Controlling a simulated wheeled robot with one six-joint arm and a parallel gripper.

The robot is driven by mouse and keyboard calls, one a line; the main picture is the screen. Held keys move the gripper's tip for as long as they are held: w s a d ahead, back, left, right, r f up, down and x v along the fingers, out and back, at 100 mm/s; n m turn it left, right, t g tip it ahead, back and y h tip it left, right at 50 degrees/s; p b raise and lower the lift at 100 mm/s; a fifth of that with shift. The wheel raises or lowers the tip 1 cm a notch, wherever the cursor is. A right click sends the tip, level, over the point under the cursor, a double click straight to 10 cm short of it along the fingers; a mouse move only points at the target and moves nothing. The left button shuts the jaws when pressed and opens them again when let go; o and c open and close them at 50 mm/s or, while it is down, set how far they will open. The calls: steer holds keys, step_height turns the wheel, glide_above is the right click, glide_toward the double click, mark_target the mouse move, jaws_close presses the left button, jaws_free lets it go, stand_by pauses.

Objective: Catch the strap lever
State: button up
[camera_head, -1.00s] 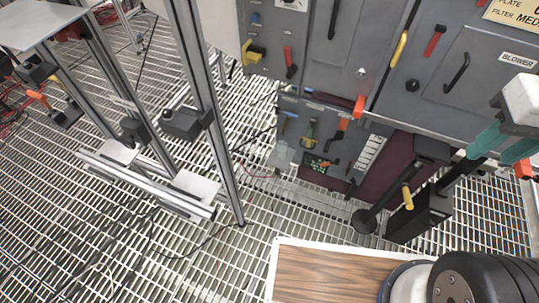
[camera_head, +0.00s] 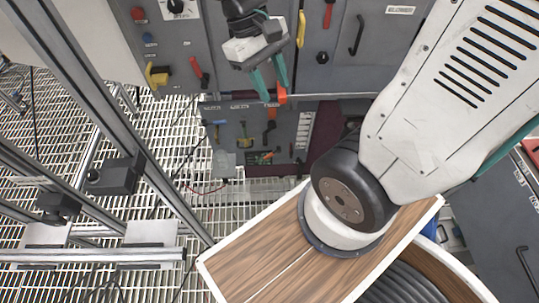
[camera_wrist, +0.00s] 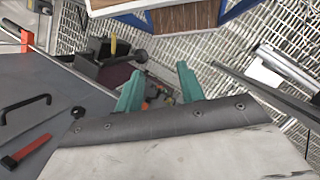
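I cannot tell for sure which handle is the strap lever. An orange lever (camera_head: 281,95) sits at the lower edge of the upper grey panel, right by the fingertips of my gripper (camera_head: 272,90). The two teal fingers are apart, and they also show apart in the wrist view (camera_wrist: 158,70). No thing is visibly held between them; whether a finger touches the orange lever I cannot tell. A second orange lever (camera_head: 269,132) is on the recessed lower panel. A red lever (camera_head: 199,70) and a yellow handle (camera_head: 157,75) are on the upper panel, left of my gripper.
Another yellow handle (camera_head: 301,28) and red lever (camera_head: 328,13) are right of my gripper. A metal frame post (camera_head: 95,110) stands at the left. A wooden-topped platform (camera_head: 240,272) lies below. The floor is open steel grating (camera_head: 165,125).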

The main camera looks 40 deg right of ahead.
steer(key=w+d+f+n+g+h, duration=0.15)
steer(key=w+d+f+h, duration=0.25)
steer(key=f, duration=0.6)
steer(key=w+d+f+n+g+h, duration=0.1)
steer(key=w+d+f+n+h, duration=0.25)
steer(key=f, duration=0.65)
steer(key=w+d+f+n+g+h, duration=0.1)
steer(key=w+d+f+n+h, duration=0.25)
steer(key=f, duration=0.75)
steer(key=n+t+h, duration=0.3)
steer(key=n+t, duration=0.6)
steer(key=t, duration=0.6)
glide_toward(270, 155)
steer(key=s+d, duration=0.5)
steer(key=d, duration=0.2)
steer(key=w+a+f+t+y, duration=0.2)
steer(key=w+a+t, duration=0.1)
steer(key=w+t, duration=0.15)
steer(key=shift+m, duration=0.25)
steer(key=x, duration=0.7)
steer(key=shift+w+d+r, duration=0.1)
steer(key=shift+w, duration=0.2)
